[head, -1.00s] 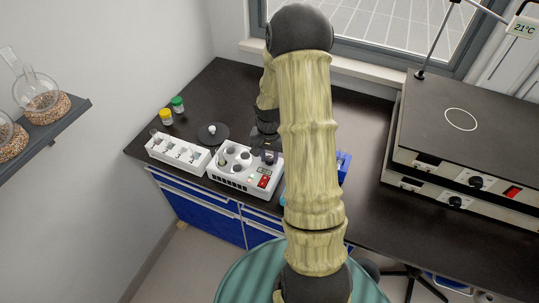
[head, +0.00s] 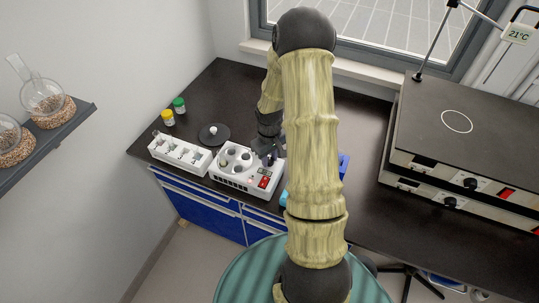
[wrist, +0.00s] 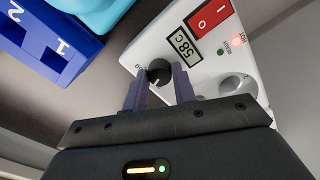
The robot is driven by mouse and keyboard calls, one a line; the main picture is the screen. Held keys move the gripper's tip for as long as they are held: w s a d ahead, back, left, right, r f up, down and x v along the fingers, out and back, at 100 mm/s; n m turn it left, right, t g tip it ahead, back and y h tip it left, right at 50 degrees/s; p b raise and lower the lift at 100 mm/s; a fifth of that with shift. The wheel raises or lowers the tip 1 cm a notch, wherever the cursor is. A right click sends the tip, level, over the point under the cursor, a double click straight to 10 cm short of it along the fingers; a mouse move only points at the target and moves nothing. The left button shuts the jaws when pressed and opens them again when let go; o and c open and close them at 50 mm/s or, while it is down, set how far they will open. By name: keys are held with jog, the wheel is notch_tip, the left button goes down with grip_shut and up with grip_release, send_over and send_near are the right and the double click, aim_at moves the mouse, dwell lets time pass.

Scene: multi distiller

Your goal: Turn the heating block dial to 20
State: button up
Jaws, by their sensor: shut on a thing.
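The heating block (head: 232,178) is a white box with round wells on top, and it stands on the dark bench in the head view. In the wrist view its black dial (wrist: 158,72) sits on the white panel beside a small display (wrist: 185,47) that seems to read 58 C. My gripper (wrist: 160,80) has its two purple fingers on either side of the dial and is shut on it. In the head view my gripper (head: 268,152) is at the block's right end, and the dial is too small or hidden to make out there.
A red switch (wrist: 208,18) is close to the display. A blue numbered rack (wrist: 40,45) stands beside the block. A white tube holder (head: 180,152), a black disc (head: 213,134) and yellow (head: 168,117) and green (head: 179,105) capped jars are nearby. Hot plates (head: 470,130) are at the right.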

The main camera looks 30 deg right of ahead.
aim_at(270, 160)
jog(key=n+p, duration=0.1)
jog(key=n, duration=0.4)
jog(key=shift+d+r+p, duration=0.1)
jog(key=shift+p, duration=0.3)
jog(key=shift+n, duration=0.4)
jog(key=o, duration=1)
notch_tip(270, 160, up, 17)
jog(key=shift+r+b, duration=0.15)
jog(key=shift+b, duration=0.2)
